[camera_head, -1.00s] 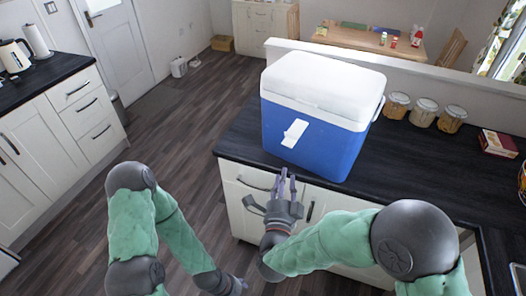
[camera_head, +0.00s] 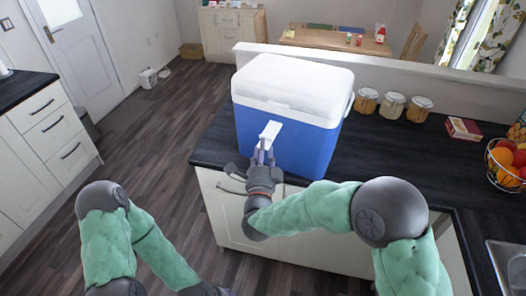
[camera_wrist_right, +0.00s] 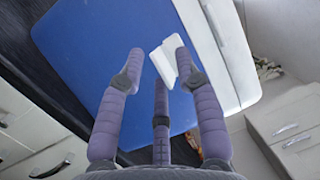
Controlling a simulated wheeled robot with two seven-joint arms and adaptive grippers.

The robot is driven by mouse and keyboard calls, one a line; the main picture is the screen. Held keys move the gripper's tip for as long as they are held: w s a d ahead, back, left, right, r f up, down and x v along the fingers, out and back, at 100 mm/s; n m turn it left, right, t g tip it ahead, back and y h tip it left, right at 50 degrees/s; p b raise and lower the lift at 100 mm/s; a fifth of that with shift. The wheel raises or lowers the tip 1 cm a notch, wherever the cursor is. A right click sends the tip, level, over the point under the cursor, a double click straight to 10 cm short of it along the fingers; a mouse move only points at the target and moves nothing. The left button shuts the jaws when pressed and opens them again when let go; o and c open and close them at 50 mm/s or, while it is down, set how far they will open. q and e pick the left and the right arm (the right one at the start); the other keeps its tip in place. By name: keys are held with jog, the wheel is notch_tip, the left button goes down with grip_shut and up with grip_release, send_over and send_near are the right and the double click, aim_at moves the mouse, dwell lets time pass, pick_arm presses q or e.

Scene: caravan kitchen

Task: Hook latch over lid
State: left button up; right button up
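The blue cooler (camera_head: 300,143) stands on the dark counter with its white lid (camera_head: 295,80) down on top. The white latch (camera_head: 271,132) is on the cooler's blue front, just below the lid's edge, and looks tilted. My right gripper (camera_head: 263,146) is at the latch from the front. In the right wrist view, its fingers (camera_wrist_right: 160,58) are spread, with the latch (camera_wrist_right: 161,62) between the two outer tips and close to one. Contact is unclear. The white lid edge (camera_wrist_right: 218,50) lies right of the latch there. My left gripper (camera_head: 207,291) is low at the bottom edge, partly cut off.
Several jars (camera_head: 391,105) stand right of the cooler. A red box (camera_head: 463,128) and a fruit basket (camera_head: 507,165) are farther right, near the sink (camera_head: 512,265). A cupboard handle (camera_head: 232,187) is below the counter edge.

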jog(key=shift+w, duration=0.1)
grip_shut()
pick_arm(q)
jog(key=shift+r, duration=0.1)
